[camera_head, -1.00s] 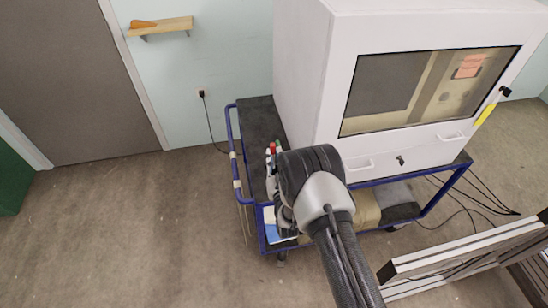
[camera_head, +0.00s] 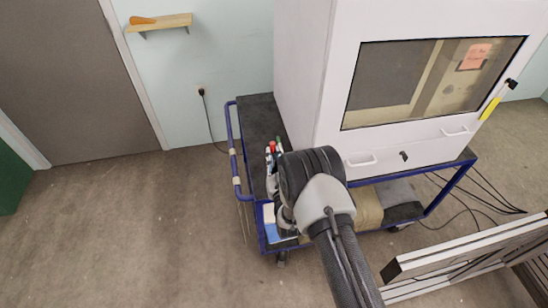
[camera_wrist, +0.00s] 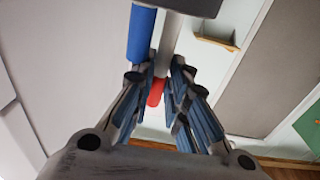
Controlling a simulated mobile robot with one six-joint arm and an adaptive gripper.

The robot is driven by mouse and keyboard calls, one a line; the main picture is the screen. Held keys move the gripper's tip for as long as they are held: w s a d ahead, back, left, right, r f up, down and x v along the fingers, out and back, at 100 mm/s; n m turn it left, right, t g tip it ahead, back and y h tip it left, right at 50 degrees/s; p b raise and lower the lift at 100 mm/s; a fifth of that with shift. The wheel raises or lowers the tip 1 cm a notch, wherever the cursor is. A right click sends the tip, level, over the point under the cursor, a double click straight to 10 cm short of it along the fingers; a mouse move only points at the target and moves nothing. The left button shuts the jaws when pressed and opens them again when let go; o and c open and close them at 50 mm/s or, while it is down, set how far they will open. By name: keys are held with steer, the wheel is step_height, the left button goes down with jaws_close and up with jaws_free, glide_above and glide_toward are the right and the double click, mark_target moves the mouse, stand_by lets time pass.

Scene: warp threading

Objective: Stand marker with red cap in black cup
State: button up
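In the head view my arm hides most of the gripper. A dark shape (camera_wrist: 190,6) crosses the top of the wrist view; I cannot tell whether it is the black cup. No cup is clearly visible in the head view.
A blue cylinder (camera_wrist: 141,34) is close to the left fingertip. A green-tipped marker (camera_head: 279,141) is beside the red one. The blue-framed cart (camera_head: 258,115) carries a large white cabinet (camera_head: 335,140) to the right. The floor left of the cart is clear.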

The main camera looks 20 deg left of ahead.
steer(key=o, duration=0.4)
steer(key=shift+s+d+f+g, duration=0.15)
steer(key=shift+f+g, duration=0.05)
steer(key=shift+f, duration=0.45)
steer(key=shift+s+d+f+g, duration=0.1)
steer(key=shift+s+f+g, duration=0.1)
steer(key=shift+f, duration=0.4)
steer(key=shift+o, duration=0.2)
steer(key=r+v, duration=0.1)
steer(key=v, duration=1)
steer(key=shift+r+t, duration=0.25)
steer(key=shift+t, duration=0.05)
steer(key=shift+s, duration=0.1)
